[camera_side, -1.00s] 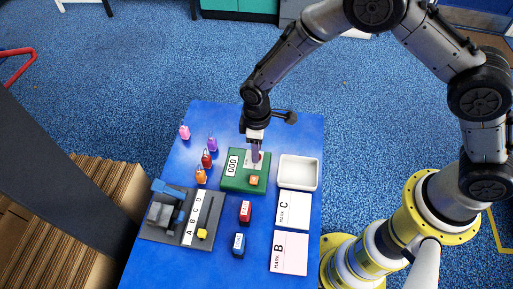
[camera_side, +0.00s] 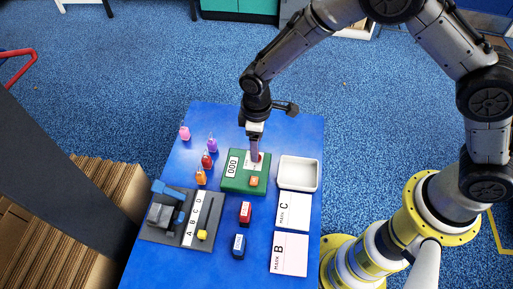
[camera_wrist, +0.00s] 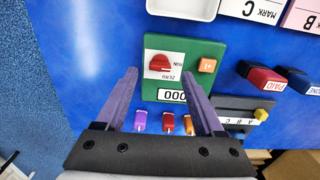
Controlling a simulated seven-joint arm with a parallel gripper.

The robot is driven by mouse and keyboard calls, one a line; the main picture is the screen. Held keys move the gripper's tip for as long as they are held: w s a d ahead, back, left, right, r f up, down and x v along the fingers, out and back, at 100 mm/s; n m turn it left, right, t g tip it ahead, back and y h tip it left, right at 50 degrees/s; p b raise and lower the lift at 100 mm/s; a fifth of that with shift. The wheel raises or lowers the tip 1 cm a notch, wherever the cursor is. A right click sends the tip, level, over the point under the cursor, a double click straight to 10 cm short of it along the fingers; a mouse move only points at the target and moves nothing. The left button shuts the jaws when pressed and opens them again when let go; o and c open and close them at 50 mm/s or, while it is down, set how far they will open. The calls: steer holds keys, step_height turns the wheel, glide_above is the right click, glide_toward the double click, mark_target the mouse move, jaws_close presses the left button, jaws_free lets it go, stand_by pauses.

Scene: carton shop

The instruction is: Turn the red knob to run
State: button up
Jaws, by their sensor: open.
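The red knob (camera_wrist: 160,62) sits on a white plate on the green counter box (camera_wrist: 205,50). In the wrist view the plate reads RUN on the right side and ZERO at the lower edge; where the knob points is too small to tell. In the side view the knob (camera_side: 261,156) is partly hidden behind my fingers. My gripper (camera_wrist: 158,75) is open, its two purple fingers apart and empty, over the box with the knob showing between and just beyond the fingertips. In the side view my gripper (camera_side: 255,157) points down at the plate.
The box also has an orange button (camera_wrist: 207,65) and a number display (camera_wrist: 172,95). Purple, red and orange tags (camera_side: 207,160) lie left of it. A white tray (camera_side: 298,188), a red stamp (camera_side: 245,212) and a blue stamp (camera_side: 238,245) stand nearby.

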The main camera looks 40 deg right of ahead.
step_height(320, 180, up, 11)
stand_by(0.3)
steer(key=s+d+r+m+t, duration=0.2)
steer(key=d+r, duration=0.5)
steer(key=r, duration=0.2)
steer(key=s+d+r+m+t, duration=0.2)
steer(key=s+d+r, duration=0.1)
steer(key=d+r, duration=0.55)
steer(key=s+d+r+m+t, duration=0.2)
steer(key=s+d+r+m, duration=0.15)
steer(key=s, duration=0.85)
steer(key=s+d+f+m, duration=0.1)
steer(key=s+d+f, duration=0.1)
steer(key=s+f, duration=0.2)
steer(key=s, duration=0.3)
steer(key=shift+f+m, duration=0.35)
steer(key=shift+f, duration=0.05)
